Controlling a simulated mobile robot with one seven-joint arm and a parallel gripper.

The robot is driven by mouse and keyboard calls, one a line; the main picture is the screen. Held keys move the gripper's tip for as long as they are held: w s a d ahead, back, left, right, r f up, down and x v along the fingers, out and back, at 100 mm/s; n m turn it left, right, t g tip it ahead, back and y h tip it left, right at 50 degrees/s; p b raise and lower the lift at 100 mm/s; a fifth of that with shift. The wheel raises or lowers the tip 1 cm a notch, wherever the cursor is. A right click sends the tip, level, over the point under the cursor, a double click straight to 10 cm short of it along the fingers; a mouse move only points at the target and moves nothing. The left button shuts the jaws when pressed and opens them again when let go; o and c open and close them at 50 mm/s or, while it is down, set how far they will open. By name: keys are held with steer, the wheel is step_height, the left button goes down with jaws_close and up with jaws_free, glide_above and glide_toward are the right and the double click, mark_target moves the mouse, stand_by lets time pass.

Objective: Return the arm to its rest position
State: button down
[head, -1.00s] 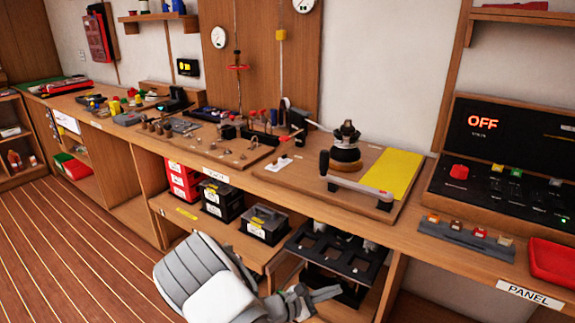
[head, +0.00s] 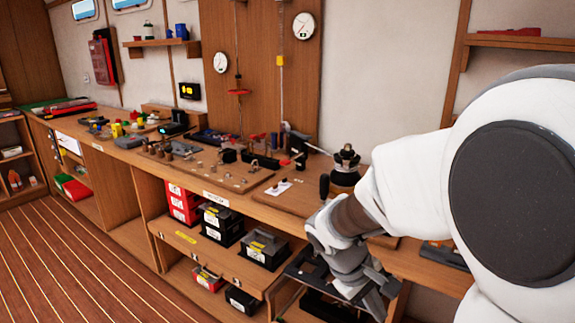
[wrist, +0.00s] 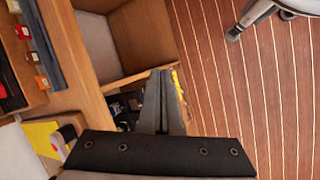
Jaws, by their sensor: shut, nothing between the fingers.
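My gripper (wrist: 161,85) shows in the wrist view with its two grey fingers together and nothing between them. It points over the front of the bench, toward a shelf opening and the striped wooden floor (wrist: 245,90). In the head view my white and grey arm fills the right side, reaching in front of the bench. My wrist end is low in front of the bench; the fingertips are hard to make out there.
The long wooden bench (head: 105,150) carries a winch board (head: 292,197) and several small parts. Black boxes (head: 265,248) and red boxes (head: 183,203) stand on shelves below. My arm hides most of the OFF panel's area. The floor (head: 70,260) at left is clear.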

steer(key=s+a+r+m+t+y, duration=0.3)
steer(key=s+r+m+t+y, duration=0.25)
steer(key=s+r, duration=0.75)
step_height(320, 180, up, 12)
steer(key=p, duration=1.3)
steer(key=shift+w+r+p, duration=0.15)
steer(key=shift+r+p, duration=0.1)
steer(key=shift+p, duration=0.15)
steer(key=shift+m+g, duration=0.25)
